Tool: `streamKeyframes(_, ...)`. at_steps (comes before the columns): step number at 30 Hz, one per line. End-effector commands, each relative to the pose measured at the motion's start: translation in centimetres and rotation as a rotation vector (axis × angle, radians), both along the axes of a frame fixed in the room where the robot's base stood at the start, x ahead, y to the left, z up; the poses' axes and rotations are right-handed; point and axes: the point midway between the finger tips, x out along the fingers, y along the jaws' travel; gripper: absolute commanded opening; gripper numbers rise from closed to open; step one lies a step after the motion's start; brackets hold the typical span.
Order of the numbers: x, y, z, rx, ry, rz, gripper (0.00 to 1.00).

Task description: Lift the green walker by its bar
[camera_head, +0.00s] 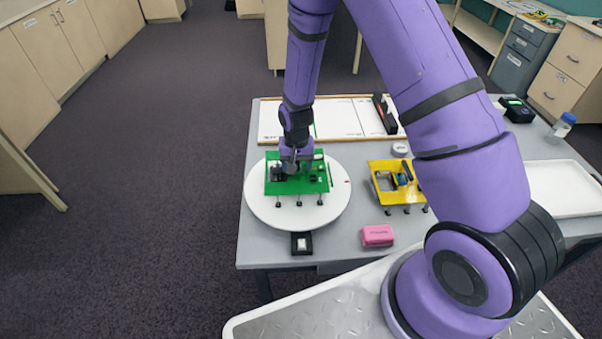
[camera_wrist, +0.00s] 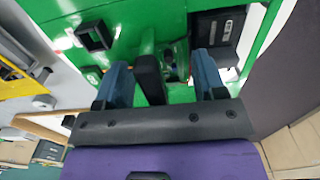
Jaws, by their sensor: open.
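The green walker (camera_head: 318,186) stands upright on short black legs on a round white disc at the table's left side. In the wrist view its green deck (camera_wrist: 140,18) fills the top, with black boxes mounted on it. My gripper (camera_head: 291,166) is over the left half of the walker and points down at it. In the wrist view my gripper (camera_wrist: 163,72) has its two blue fingers apart, close above the deck. A dark upright block (camera_wrist: 149,78) shows between the fingers; I cannot tell whether it is part of the bar. The bar is not clearly visible.
The white disc (camera_head: 266,213) lies on the grey table (camera_head: 330,245). A yellow walker (camera_head: 381,187) stands to the right. A pink box (camera_head: 377,236) and a small black box (camera_head: 301,244) are near the front edge. A white board (camera_head: 340,118) lies behind. A white tray (camera_head: 565,192) is at right.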

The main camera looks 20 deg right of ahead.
Motion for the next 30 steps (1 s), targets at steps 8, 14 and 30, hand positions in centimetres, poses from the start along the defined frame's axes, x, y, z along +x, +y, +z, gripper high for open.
streamKeyframes(8, 0.0, 0.0, 0.0, 0.000, 0.000, 0.000, 0.32)
streamKeyframes(14, 0.0, 0.0, 0.1, 0.000, -0.001, 0.000, 0.22)
streamKeyframes(30, 0.1, 0.0, 3.1, 0.000, -0.003, 0.001, 0.22)
